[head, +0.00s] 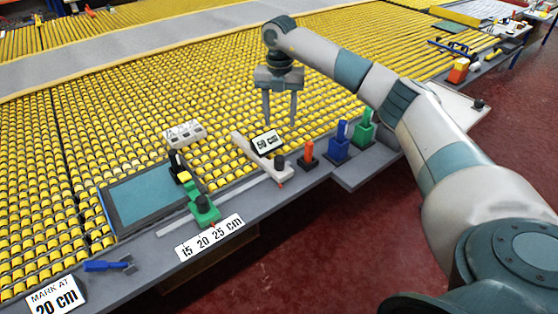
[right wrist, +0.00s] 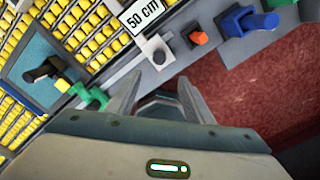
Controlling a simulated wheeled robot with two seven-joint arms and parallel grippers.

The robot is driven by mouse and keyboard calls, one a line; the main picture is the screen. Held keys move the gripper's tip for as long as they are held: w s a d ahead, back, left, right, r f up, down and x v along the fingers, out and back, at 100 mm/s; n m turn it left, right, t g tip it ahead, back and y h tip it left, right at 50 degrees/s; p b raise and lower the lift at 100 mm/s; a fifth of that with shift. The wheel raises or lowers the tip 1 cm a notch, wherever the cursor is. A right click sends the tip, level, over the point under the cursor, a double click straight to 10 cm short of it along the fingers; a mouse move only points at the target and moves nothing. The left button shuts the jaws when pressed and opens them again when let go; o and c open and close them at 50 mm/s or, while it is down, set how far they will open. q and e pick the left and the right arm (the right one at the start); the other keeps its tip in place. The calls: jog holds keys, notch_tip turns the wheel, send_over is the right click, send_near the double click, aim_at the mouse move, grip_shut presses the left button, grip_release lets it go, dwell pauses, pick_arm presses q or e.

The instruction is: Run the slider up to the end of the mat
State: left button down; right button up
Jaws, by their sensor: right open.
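The green slider (head: 204,210) sits on a pale straight rail (head: 245,188) along the table's front edge, beside the "15 20 25 cm" label (head: 210,237). The teal mat (head: 145,192) with a dark border lies flat just left of the slider. In the right wrist view the slider (right wrist: 92,96) is partly hidden at left, near the mat (right wrist: 32,68). My right gripper (head: 280,118) is open and empty, pointing down to the right of the slider and apart from it. It also shows in the right wrist view (right wrist: 156,92). My left gripper is not in view.
A pale stop with a dark knob (head: 280,163) stands at the rail's right end, by a "50 cm" sign (head: 267,141). Orange (head: 307,155), blue (head: 338,145) and green (head: 364,128) pieces stand further right. A blue tool (head: 105,265) and "20 cm" sign (head: 53,296) lie front left.

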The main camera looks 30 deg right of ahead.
aim_at(279, 158)
jog(key=shift+f, duration=0.2)
notch_tip(279, 158, down, 16)
jog(key=p, duration=0.5)
jog(key=shift+a+r, duration=0.1)
jog(key=shift+r, duration=0.1)
jog(key=shift+f, duration=0.8)
grip_shut()
